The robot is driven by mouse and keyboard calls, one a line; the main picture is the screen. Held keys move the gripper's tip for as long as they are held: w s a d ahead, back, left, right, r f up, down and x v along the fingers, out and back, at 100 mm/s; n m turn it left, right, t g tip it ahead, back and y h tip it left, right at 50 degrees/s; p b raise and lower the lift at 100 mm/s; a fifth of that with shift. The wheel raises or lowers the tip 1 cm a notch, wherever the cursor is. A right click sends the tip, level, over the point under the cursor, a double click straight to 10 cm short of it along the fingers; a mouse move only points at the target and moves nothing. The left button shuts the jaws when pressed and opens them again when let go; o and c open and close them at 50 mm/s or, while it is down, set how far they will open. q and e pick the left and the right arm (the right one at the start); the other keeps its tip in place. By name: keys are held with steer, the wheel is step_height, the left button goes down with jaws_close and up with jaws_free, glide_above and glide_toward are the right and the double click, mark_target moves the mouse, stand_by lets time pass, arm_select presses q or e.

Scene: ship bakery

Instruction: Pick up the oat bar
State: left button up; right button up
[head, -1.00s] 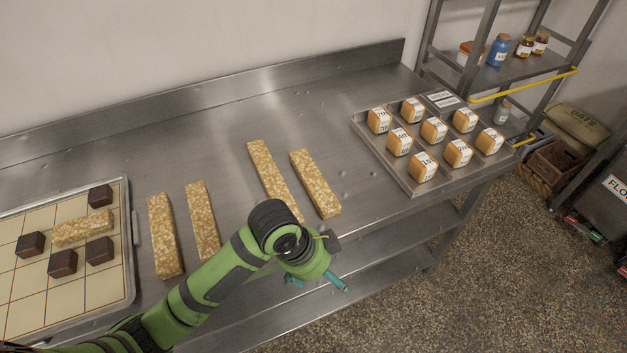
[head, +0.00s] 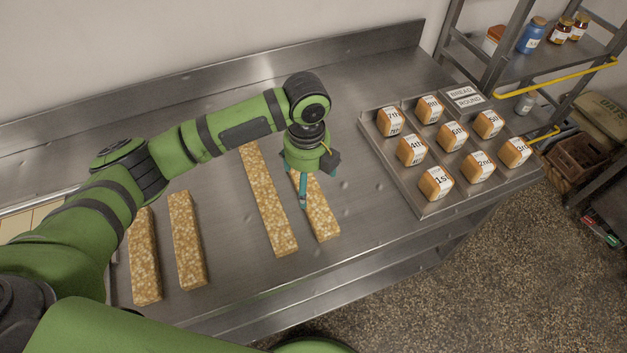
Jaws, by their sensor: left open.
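Several long oat bars lie flat on the steel counter (head: 225,255). The rightmost oat bar (head: 322,215) is under my left gripper (head: 317,198), and its far end is hidden by the gripper. The gripper points down, open, with one teal finger in front of this bar; I cannot tell whether it touches. A second oat bar (head: 267,205) lies just left of it. Two more lie further left, one oat bar (head: 187,240) and another oat bar (head: 145,258), partly behind my arm. My right gripper is not in view.
A metal tray (head: 408,193) of numbered bread blocks stands on the right of the counter. A sign reading "BREAD ROUND" (head: 462,96) sits at its back. A shelf with jars (head: 532,36) is behind. The counter between the bar pairs is clear.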

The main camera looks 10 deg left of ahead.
mark_target(311, 195)
arm_select(q)
steer(key=f, duration=0.1)
steer(key=f+p, duration=0.1)
steer(key=f, duration=0.1)
steer(key=shift+s+a+p, duration=0.2)
steer(key=shift+a+p, duration=0.1)
step_height(311, 195, down, 2)
steer(key=shift+w+f, duration=0.15)
steer(key=shift+f, duration=0.15)
steer(key=c, duration=1.2)
steer(key=shift+c, duration=0.9)
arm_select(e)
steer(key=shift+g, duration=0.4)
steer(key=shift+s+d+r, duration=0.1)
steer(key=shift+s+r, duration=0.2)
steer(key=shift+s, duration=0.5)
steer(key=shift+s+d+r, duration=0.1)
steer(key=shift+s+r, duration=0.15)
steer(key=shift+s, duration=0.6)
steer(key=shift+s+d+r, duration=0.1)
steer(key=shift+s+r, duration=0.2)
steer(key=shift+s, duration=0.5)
